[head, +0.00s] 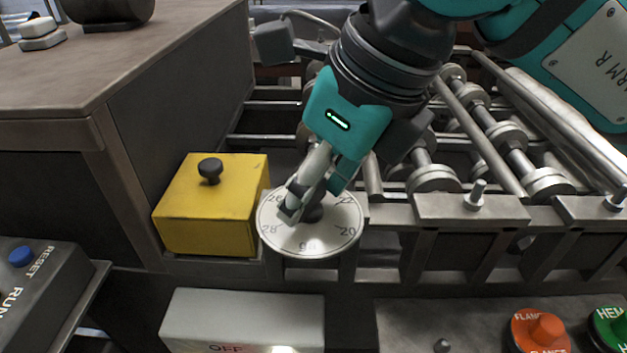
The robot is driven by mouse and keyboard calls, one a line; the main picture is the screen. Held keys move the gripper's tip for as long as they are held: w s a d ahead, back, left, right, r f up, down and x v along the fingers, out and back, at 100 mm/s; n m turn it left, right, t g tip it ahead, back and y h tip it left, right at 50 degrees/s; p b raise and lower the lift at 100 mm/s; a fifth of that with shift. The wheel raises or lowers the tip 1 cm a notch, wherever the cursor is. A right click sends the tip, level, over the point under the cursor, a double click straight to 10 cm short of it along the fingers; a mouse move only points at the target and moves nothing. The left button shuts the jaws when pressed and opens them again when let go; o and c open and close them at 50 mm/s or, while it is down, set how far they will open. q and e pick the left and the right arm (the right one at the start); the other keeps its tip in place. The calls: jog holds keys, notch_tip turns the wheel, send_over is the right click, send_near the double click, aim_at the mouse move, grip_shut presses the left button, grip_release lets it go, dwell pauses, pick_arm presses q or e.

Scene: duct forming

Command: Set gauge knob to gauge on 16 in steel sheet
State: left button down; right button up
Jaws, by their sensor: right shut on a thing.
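The gauge dial (330,241) is a round pale disc with numbers around its rim, mounted at the front of the roller machine. I can read 26 and 28 on its left and 20 and 22 on its right; the mark at the bottom is too unclear to read. The dark gauge knob (313,212) is at the dial's centre, partly hidden by my right gripper. My right gripper (303,203) comes down from above and is shut on the knob. The top of the dial is hidden behind the fingers. My left gripper is not in view.
A yellow box (208,205) with a black knob stands just left of the dial. Rollers (490,140) lie behind. A white OFF box (243,318) is below. Orange (540,330) and green (610,328) buttons are lower right; a RESET/RUN panel (45,285) is lower left.

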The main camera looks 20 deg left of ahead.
jog(key=shift+w+n+g, duration=0.1)
jog(key=shift+n+g, duration=0.2)
jog(key=shift+n, duration=0.9)
jog(key=shift+r+n+g+p, duration=0.1)
jog(key=shift+n+g+p, duration=0.4)
jog(key=shift+n, duration=0.5)
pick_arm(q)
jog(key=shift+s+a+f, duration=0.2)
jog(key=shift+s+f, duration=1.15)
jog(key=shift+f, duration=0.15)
pick_arm(e)
jog(key=shift+w+n+g, duration=0.1)
jog(key=shift+n+g, duration=0.3)
jog(key=shift+n, duration=0.4)
jog(key=o, duration=1.2)
jog(key=shift+c, duration=0.2)
